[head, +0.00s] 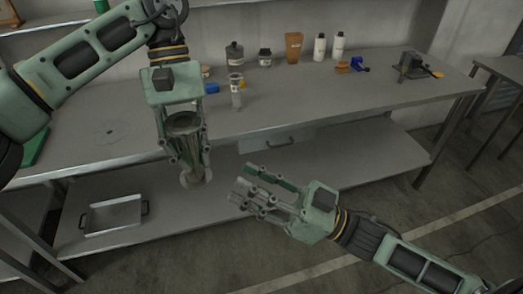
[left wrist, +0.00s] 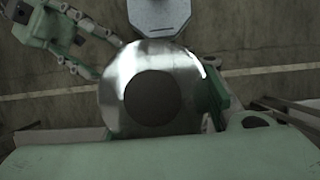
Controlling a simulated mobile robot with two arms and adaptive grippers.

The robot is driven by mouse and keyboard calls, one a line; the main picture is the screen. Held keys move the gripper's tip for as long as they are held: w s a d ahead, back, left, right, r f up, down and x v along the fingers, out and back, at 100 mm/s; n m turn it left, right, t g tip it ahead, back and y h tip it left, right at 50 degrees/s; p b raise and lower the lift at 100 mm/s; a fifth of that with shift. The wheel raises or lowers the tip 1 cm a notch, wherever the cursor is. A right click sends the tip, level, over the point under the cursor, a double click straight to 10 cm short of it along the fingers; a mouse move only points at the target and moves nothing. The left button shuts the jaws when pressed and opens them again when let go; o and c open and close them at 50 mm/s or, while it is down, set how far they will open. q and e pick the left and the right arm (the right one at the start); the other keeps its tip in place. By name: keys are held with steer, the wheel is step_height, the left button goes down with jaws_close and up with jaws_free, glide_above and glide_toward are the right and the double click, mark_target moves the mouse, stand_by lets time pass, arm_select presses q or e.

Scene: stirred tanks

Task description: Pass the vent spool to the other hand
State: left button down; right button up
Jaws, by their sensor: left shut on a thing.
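The vent spool is a grey metal tube with a round flange (head: 194,179) at its lower end. My left gripper (head: 187,156) is shut on it and holds it in the air in front of the bench, with the flange below the fingers. In the left wrist view the spool (left wrist: 114,80) shows end-on as a shiny disc with a dark round middle. My right gripper (head: 243,183) is open and empty, to the right of the spool and slightly lower, apart from it. It also shows at the upper left of the left wrist view (left wrist: 88,48).
Behind is a steel bench (head: 300,100) with bottles, a brown pouch (head: 293,47), a clear cylinder (head: 236,92) and a dark clamp-like device (head: 411,66). A metal tray (head: 113,217) stands on the lower shelf. The floor in front is clear.

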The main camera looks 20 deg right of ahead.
mark_target(206, 175)
steer(key=w+d+r+n+g+y, duration=0.2)
steer(key=w+d+n+g, duration=0.4)
steer(key=g, duration=0.6)
steer(key=shift+n+g, duration=0.4)
steer(key=a, duration=0.4)
steer(key=a+r, duration=0.1)
steer(key=a, duration=0.4)
steer(key=a+r, duration=0.1)
steer(key=a, duration=0.4)
steer(key=shift+s+a, duration=0.1)
steer(key=shift+s, duration=0.3)
steer(key=shift+c, duration=0.4)
steer(key=c, duration=0.8)
arm_select(q)
steer(key=c, duration=1.2)
jaws_free()
arm_select(e)
jaws_close()
